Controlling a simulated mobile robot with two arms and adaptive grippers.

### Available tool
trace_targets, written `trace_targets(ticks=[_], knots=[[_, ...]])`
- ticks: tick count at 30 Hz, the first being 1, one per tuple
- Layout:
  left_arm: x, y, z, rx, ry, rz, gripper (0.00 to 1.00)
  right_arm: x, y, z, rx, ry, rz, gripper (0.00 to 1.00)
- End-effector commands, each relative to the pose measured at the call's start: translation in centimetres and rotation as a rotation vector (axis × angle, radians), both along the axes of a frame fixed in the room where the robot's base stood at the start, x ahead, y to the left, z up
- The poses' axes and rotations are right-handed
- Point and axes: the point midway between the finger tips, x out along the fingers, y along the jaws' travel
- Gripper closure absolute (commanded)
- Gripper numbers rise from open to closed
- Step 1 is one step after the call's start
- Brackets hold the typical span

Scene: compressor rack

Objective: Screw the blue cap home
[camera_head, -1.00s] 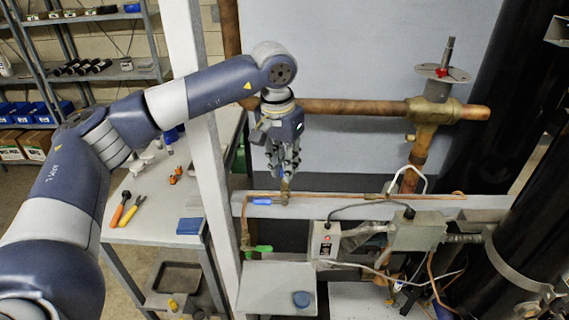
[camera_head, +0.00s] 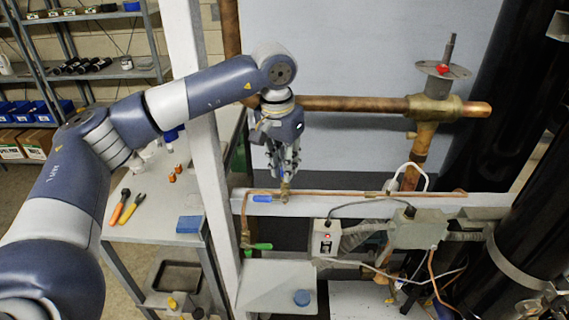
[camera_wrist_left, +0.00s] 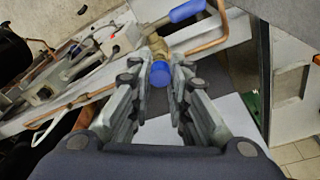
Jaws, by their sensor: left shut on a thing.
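My left gripper (camera_head: 285,178) points down at the copper line on the white rail, in the middle of the head view. In the left wrist view its two fingers (camera_wrist_left: 160,80) are closed on the sides of a blue cap (camera_wrist_left: 160,73). The cap sits against a brass fitting (camera_wrist_left: 184,45) on the copper line. Whether the cap is fully seated cannot be told. In the head view the fingers hide the cap, and the brass fitting (camera_head: 285,194) shows just below their tips. My right gripper is not in view.
A blue-handled valve (camera_head: 262,199) is close left of the fitting, with a green handle (camera_head: 262,246) below. A round blue piece (camera_head: 302,298) lies on the white shelf (camera_head: 265,290). A grey box (camera_head: 417,230) and wiring are to the right. A white post (camera_head: 210,170) stands left.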

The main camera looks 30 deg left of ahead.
Motion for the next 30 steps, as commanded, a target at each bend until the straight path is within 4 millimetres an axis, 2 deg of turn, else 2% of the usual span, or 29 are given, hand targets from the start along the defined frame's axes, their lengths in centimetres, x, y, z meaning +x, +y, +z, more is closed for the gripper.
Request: trace_targets(ticks=[8,9,12,19,20,25,30], knots=[[0.00,-0.02,-0.42,0.000,0.000,0.000,0.93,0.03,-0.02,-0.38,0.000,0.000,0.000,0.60],[0.00,-0.01,-0.42,0.000,0.000,0.000,0.81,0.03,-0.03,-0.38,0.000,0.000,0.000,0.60],[0.01,-0.01,-0.34,0.000,0.000,0.000,0.60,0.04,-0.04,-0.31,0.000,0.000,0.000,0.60],[0.01,-0.01,-0.33,0.000,0.000,0.000,0.60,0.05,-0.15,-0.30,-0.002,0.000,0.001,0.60],[0.01,-0.01,-0.34,0.000,0.000,0.000,0.62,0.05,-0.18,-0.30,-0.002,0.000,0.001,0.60],[0.01,-0.01,-0.33,0.000,0.000,0.000,1.00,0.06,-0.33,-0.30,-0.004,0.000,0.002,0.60],[0.01,-0.01,-0.33,0.000,0.000,0.000,1.00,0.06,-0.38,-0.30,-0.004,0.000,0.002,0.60]])
